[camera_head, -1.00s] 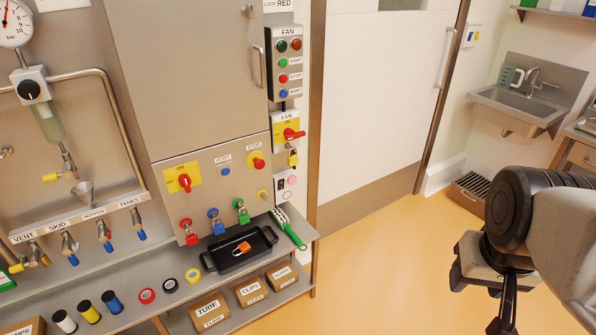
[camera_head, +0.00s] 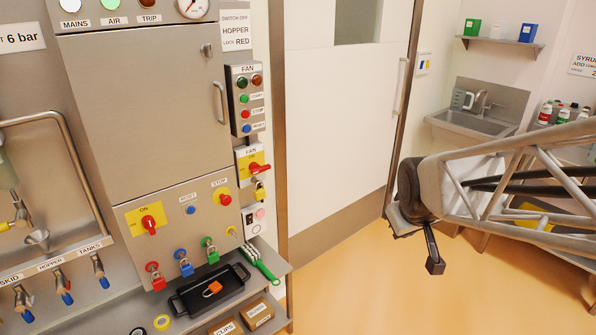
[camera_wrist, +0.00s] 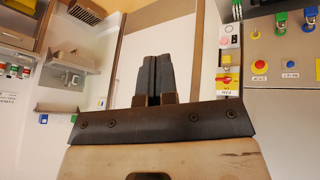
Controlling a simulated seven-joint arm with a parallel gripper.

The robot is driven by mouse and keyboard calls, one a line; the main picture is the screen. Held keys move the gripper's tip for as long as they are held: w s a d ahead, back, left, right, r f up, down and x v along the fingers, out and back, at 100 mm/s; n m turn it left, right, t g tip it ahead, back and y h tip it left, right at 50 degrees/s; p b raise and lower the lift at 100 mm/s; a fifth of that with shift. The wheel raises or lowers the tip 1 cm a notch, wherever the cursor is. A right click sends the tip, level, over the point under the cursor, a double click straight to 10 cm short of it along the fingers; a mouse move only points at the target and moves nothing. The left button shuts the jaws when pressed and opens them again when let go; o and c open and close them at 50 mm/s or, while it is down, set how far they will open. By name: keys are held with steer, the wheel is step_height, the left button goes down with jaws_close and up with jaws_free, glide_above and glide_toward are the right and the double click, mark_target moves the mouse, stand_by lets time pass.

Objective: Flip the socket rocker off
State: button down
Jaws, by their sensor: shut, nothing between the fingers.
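The white socket plate (camera_head: 256,224) is on the narrow wall strip right of the steel cabinet, below the fan isolator. It carries a small dark rocker (camera_head: 249,218) and a pink round part (camera_head: 261,213); the rocker's position is too small to tell. The plate also shows in the wrist view (camera_wrist: 228,40), which looks upside down. My gripper (camera_head: 435,266) is in front of the floor and door, well to the right of the plate and apart from it. In the wrist view its dark fingers (camera_wrist: 152,78) are together and empty.
A fan isolator with red handle (camera_head: 258,168) and a padlock (camera_head: 260,191) sit just above the plate. A black tray (camera_head: 208,290) with an orange padlock and a green-handled brush (camera_head: 262,262) lie on the shelf below.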

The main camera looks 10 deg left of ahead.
mark_target(250, 218)
steer(key=w+a+f+n+t+y, duration=0.15)
steer(key=w+a+f+n, duration=0.3)
steer(key=w, duration=0.55)
steer(key=w+a+f+n+t+y, duration=0.1)
steer(key=w+a+f+n+t, duration=0.35)
steer(key=w, duration=0.65)
steer(key=w+a+f+n+y, duration=0.2)
steer(key=w+a+f, duration=0.4)
steer(key=w, duration=0.4)
steer(key=w+a+f+n+t+y, duration=0.2)
steer(key=w+a+f+n+y, duration=0.3)
steer(key=a+f, duration=0.7)
steer(key=a+f+n+y, duration=0.4)
steer(key=a+f+n, duration=0.2)
steer(key=f, duration=0.8)
steer(key=shift+a+n, duration=0.3)
steer(key=shift+a, duration=0.9)
steer(key=shift+w+a+y, duration=0.1)
steer(key=shift+y, duration=0.15)
steer(key=x, duration=1.3)
steer(key=shift+w+a+f, duration=0.15)
steer(key=shift+a, duration=0.1)
